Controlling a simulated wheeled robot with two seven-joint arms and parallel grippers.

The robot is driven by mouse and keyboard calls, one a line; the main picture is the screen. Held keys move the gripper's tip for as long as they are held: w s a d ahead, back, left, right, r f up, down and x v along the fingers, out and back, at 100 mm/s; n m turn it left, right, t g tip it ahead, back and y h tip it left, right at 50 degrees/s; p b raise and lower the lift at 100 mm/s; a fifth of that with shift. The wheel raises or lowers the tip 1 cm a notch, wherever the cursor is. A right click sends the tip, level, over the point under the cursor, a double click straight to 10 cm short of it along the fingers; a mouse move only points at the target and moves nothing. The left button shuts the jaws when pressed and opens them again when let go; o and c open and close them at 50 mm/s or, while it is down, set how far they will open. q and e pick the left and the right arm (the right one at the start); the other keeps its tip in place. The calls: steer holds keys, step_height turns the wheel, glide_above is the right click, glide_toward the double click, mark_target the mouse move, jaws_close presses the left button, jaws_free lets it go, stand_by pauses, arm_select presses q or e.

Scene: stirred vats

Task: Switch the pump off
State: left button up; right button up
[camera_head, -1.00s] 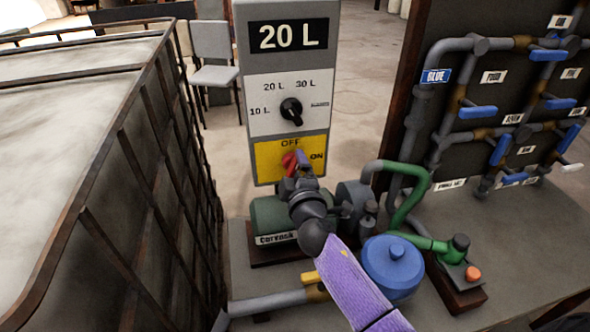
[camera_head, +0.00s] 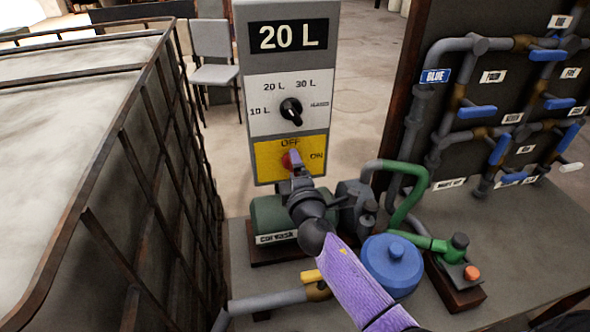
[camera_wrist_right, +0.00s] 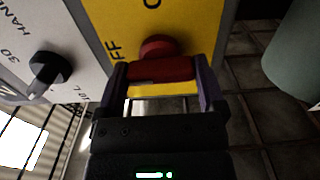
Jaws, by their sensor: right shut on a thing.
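The pump control panel (camera_head: 262,72) stands upright with a "20 L" display at its top. Its yellow plate (camera_head: 265,165) carries the words OFF, at the top, and ON, at the right. A red switch (camera_head: 288,160) sits on this plate. My right gripper (camera_head: 295,160) is at the switch. In the right wrist view its fingers (camera_wrist_right: 163,85) are on both sides of the red handle (camera_wrist_right: 162,69) and shut on it. The fingers hide part of the handle in the head view. The green pump (camera_head: 268,214) stands below the panel. My left gripper is not in view.
A black dial (camera_head: 291,110) sits above the switch, pointing up-left. A caged tank (camera_head: 110,190) fills the left. Pipes with blue-handled valves (camera_head: 478,112) are on a board at right. A blue-lidded container (camera_head: 392,262) and green pipe (camera_head: 412,205) stand close to my right arm.

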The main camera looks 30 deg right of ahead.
steer(key=o, duration=1)
steer(key=shift+c, duration=0.2)
steer(key=shift+s, duration=0.1)
steer(key=v, duration=0.9)
steer(key=shift+s+p, duration=0.4)
steer(key=shift+a, duration=0.15)
